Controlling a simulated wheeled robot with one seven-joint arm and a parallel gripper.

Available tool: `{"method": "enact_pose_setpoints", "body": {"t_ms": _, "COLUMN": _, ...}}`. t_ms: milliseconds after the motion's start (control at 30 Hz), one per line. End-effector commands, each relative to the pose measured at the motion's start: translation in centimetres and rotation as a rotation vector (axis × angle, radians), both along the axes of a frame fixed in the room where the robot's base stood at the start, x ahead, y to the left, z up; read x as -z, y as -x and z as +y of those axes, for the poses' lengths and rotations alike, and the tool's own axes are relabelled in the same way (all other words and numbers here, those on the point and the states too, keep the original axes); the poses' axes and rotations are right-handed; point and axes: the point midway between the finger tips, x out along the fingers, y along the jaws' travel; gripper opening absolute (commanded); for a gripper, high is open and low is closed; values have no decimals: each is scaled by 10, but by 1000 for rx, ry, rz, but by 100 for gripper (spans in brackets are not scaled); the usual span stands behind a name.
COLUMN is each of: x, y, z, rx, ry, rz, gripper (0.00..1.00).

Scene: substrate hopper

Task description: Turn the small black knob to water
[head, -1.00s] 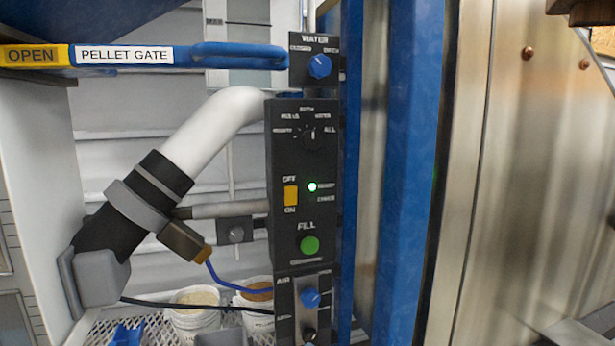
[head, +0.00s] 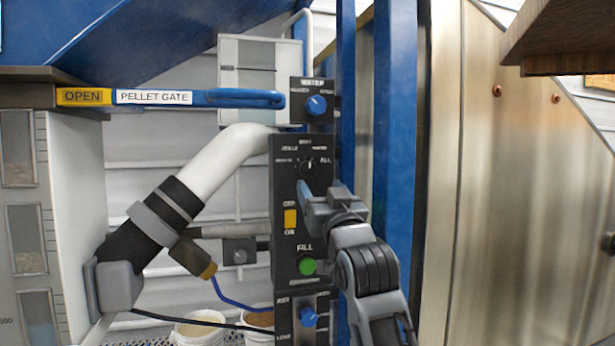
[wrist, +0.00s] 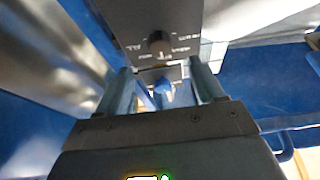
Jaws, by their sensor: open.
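The small black knob (head: 310,164) is on the upper part of the black control panel (head: 288,218), with small labels around it. ALL is readable at its right. A light mark on the knob looks roughly upward, but I cannot tell its exact setting. In the wrist view the knob (wrist: 158,42) shows upside down, beyond and between my fingers. My gripper (head: 318,190) is open and empty, just below and right of the knob in the head view. The fingers (wrist: 160,72) appear apart from the knob. The ready light is hidden behind my gripper.
A blue water knob (head: 316,105) sits on a box above the panel. A yellow switch (head: 290,218), green fill button (head: 307,266) and blue air knob (head: 308,317) are below. The blue pellet gate handle (head: 245,98) reaches in from the left. Blue posts (head: 393,140) stand close at right.

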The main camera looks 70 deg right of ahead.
Motion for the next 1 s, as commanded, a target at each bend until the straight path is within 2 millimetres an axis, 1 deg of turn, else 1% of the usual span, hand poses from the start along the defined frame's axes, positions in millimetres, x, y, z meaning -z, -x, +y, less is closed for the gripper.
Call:
{"method": "enact_pose_setpoints", "body": {"t_ms": 167, "x": -10, "y": -10, "z": -13, "rx": 2, "ry": 2, "rz": -3, "gripper": 67}}
{"method": "enact_pose_setpoints", "body": {"t_ms": 400, "x": -24, "y": -32, "z": -39, "rx": 1, "ry": 2, "rz": -2, "gripper": 67}}
{"method": "enact_pose_setpoints", "body": {"t_ms": 533, "x": -28, "y": -40, "z": -49, "rx": 0, "ry": 1, "rz": -2, "gripper": 67}}
{"method": "enact_pose_setpoints", "body": {"t_ms": 700, "x": -31, "y": -45, "z": -54, "rx": 0, "ry": 1, "rz": -2, "gripper": 67}}
{"method": "enact_pose_setpoints", "body": {"t_ms": 933, "x": -31, "y": -46, "z": -55, "rx": 0, "ry": 0, "rz": -1, "gripper": 67}}
{"method": "enact_pose_setpoints", "body": {"t_ms": 1000, "x": -30, "y": -46, "z": -55, "rx": 0, "ry": 0, "rz": -1, "gripper": 62}}
